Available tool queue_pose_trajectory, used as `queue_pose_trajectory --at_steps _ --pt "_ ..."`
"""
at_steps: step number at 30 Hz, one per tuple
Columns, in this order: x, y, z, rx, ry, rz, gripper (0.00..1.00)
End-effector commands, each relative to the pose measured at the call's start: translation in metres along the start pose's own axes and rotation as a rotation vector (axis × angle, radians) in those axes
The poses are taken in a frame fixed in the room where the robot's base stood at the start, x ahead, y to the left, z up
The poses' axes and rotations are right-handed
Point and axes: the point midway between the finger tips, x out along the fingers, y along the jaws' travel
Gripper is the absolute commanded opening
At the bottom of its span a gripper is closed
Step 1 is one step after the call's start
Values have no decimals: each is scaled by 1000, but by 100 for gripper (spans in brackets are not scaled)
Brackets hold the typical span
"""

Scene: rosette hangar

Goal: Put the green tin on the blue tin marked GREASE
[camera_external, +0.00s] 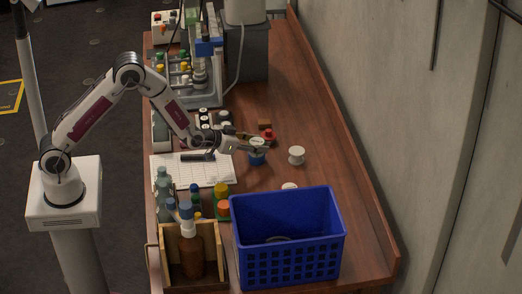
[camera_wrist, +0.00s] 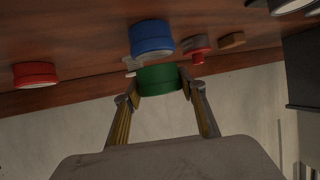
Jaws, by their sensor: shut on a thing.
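The green tin (camera_wrist: 159,80) is between the two fingertips of my gripper (camera_wrist: 160,88) in the wrist view, and the gripper is shut on it. A blue tin (camera_wrist: 151,37) shows just beyond the green tin, which overlaps its edge in that view. I cannot read any marking on it. In the external view my gripper (camera_external: 262,146) reaches over the bench at a blue tin (camera_external: 257,159). The green tin cannot be made out there, and I cannot tell whether the two tins touch.
Close by are a red knobbed thing (camera_external: 268,135), a wooden block (camera_external: 265,124) and a white spool-like thing (camera_external: 296,155). A red tin (camera_wrist: 35,74) shows in the wrist view. A blue crate (camera_external: 289,239) stands nearer the front, beside a wooden box (camera_external: 165,268). Bench right of the spool is clear.

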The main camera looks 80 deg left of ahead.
Motion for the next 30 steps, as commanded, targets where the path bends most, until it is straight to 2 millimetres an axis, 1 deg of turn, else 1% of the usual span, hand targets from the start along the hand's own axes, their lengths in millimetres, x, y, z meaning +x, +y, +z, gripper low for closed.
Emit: queue_pose_trajectory --at_steps 1,5,20,21,22,23,30 --pt "2 0 5 1 -1 0 19" --pt "5 0 10 -1 1 0 19" --pt "7 0 14 -1 1 0 19" --pt "7 0 14 -1 1 0 48" --pt "7 0 14 -1 1 0 56" --pt "7 0 14 -1 1 0 57" --pt "7 0 14 -1 1 0 57"
